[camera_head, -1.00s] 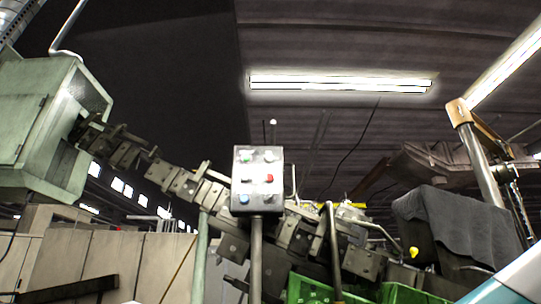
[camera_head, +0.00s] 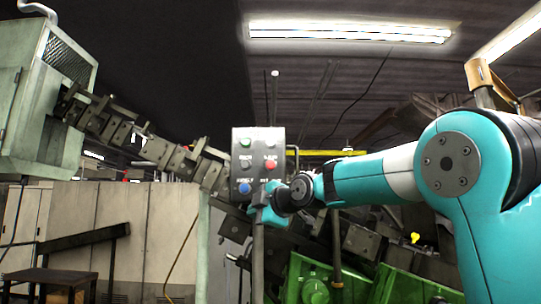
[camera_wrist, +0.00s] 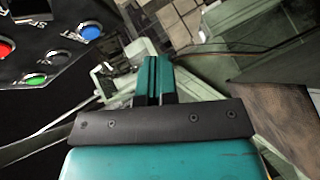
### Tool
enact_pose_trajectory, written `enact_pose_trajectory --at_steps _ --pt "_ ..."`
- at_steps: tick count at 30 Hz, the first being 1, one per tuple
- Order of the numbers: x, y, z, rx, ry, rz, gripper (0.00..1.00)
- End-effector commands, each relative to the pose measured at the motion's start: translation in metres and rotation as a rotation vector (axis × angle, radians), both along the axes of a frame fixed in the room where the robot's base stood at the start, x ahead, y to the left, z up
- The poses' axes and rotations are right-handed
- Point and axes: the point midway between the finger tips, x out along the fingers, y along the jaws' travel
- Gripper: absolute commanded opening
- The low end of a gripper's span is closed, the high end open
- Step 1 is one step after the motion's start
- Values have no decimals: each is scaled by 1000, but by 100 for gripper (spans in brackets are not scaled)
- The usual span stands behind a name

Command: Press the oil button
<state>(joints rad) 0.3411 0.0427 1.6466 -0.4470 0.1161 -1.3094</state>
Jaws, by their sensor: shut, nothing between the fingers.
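The grey control panel (camera_head: 257,152) stands on a post in the middle of the head view. It has a green button (camera_head: 245,142), a red button (camera_head: 270,163), a blue button (camera_head: 245,187) and grey ones. Its labels are too small to read surely, so I cannot tell which is the oil button. My gripper (camera_head: 262,203) is at the panel's lower right corner and covers part of it. In the wrist view the closed, empty fingers (camera_wrist: 152,75) lie right of the panel (camera_wrist: 48,32), beside the blue button (camera_wrist: 91,30); contact is not clear.
A chain of metal blocks (camera_head: 160,150) slopes behind the panel from a pale green machine housing (camera_head: 25,120). Green crates (camera_head: 312,280) stand low behind the post. Grey cabinets (camera_head: 95,225) stand at the left.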

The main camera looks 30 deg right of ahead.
Motion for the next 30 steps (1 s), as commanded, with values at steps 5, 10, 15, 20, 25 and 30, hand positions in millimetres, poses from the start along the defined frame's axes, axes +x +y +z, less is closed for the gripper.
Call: enact_pose_trajectory --at_steps 5,10,15,20,25,30 --pt "-9 -17 112 -402 -302 55 0" --pt "-28 -20 176 -685 -479 60 0" --pt "-37 -18 198 -802 -544 57 0" --pt "-38 -18 200 -811 -549 57 0" --pt "-38 -18 200 -808 -547 57 0" --pt "-30 -23 203 -808 -546 57 0"
